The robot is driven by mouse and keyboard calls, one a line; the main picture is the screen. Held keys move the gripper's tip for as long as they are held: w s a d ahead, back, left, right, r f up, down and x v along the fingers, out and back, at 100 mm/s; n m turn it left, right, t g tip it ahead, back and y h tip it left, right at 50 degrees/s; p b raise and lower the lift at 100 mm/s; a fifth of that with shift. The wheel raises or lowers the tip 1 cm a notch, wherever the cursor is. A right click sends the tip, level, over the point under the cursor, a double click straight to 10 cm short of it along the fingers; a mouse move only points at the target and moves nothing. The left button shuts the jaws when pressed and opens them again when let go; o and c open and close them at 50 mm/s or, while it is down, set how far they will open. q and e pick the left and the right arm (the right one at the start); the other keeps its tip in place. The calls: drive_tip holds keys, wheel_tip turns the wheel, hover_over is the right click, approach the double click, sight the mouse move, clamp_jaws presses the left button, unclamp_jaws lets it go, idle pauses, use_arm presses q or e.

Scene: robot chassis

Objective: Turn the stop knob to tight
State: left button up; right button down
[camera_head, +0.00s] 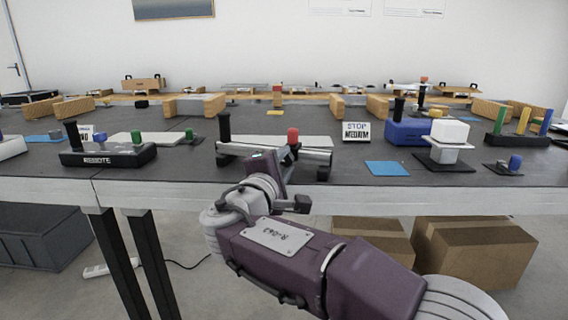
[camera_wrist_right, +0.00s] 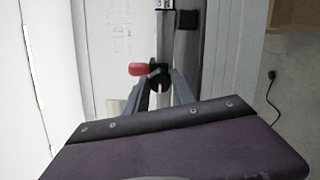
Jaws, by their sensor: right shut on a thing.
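The chassis (camera_head: 318,157) has a black upright handle at its left and a red-topped part (camera_head: 292,136) near its middle. A sign (camera_head: 356,131) beside it reads "STOP MEDIUM". My right gripper (camera_head: 278,160) reaches the front of the chassis; its fingertips are largely hidden by my own wrist in the head view. In the right wrist view, my right gripper's fingers (camera_wrist_right: 160,92) are shut on a dark round knob (camera_wrist_right: 159,82), apparently the stop knob. The red part (camera_wrist_right: 138,69) is just left of it. My left gripper is not in view.
A blue mat (camera_head: 387,168) lies right of the chassis, with a white block on a stand (camera_head: 449,131) beyond it. A black remote box (camera_head: 108,155) is at the left. The table's front edge (camera_head: 400,190) runs below the chassis. Cardboard boxes (camera_head: 470,250) stand under the table.

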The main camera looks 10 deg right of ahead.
drive_tip(key=c, duration=1.1)
unclamp_jaws()
drive_tip(key=shift+o, duration=0.2)
drive_tip(key=shift+s+a, duration=0.15)
drive_tip(key=shift+s, duration=0.1)
drive_tip(key=p+v, duration=0.3)
drive_tip(key=v, duration=0.5)
drive_tip(key=shift+s, duration=0.15)
drive_tip(key=shift+a, duration=0.1)
